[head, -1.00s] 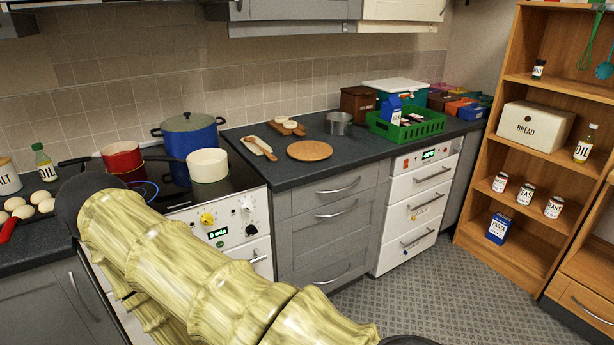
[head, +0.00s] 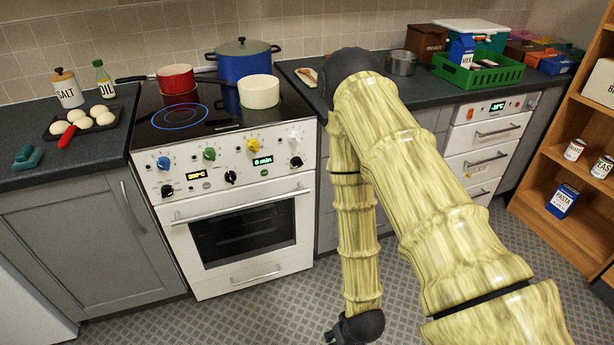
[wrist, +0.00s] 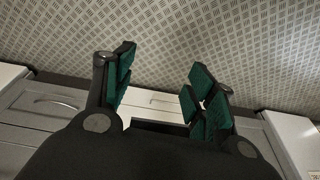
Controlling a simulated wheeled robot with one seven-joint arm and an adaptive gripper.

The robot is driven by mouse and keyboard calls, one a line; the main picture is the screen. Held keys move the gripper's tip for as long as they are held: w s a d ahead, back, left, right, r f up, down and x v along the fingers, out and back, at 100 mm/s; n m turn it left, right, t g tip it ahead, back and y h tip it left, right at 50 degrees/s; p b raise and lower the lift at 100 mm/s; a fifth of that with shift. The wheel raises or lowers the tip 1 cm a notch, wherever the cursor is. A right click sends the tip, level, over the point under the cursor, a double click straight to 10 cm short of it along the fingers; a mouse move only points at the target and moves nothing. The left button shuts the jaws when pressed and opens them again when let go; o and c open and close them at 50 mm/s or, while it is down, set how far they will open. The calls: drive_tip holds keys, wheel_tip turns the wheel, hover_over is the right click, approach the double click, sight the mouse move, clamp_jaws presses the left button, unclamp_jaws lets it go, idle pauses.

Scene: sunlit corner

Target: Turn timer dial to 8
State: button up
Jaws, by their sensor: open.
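The white oven (head: 250,225) stands left of my arm in the head view. Its front panel has a blue knob (head: 163,162), a green knob (head: 209,153), a yellow knob (head: 254,145) and several black knobs. A green display reading "0 min" (head: 262,160) sits between the yellow knob and a black knob (head: 296,162); I cannot tell which is the timer dial. My gripper (head: 335,338) hangs low at the bottom edge, in front of the cabinets, well below and apart from the panel. In the wrist view my gripper (wrist: 162,85) is open and empty, above the patterned floor.
Pots stand on the hob: a red pan (head: 176,78), a blue pot (head: 240,62) and a cream pan (head: 259,92). An orange display (head: 196,176) reads about 200°C. The oven handle (head: 245,207) sticks out below the panel. The floor (head: 250,310) before the oven is clear.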

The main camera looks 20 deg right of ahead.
drive_tip(key=w+t+b, duration=0.4)
drive_tip(key=w+b, duration=0.3)
drive_tip(key=w, duration=0.9)
drive_tip(key=t+b, duration=1.1)
drive_tip(key=b, duration=1)
approach(299, 166)
drive_tip(key=shift+n, duration=0.3)
drive_tip(key=w+b, duration=0.2)
drive_tip(key=w, duration=0.7)
drive_tip(key=shift+w+a+b, duration=0.1)
drive_tip(key=shift+w+b, duration=0.2)
drive_tip(key=shift+w, duration=0.1)
drive_tip(key=shift+c, duration=0.5)
drive_tip(key=c, duration=1)
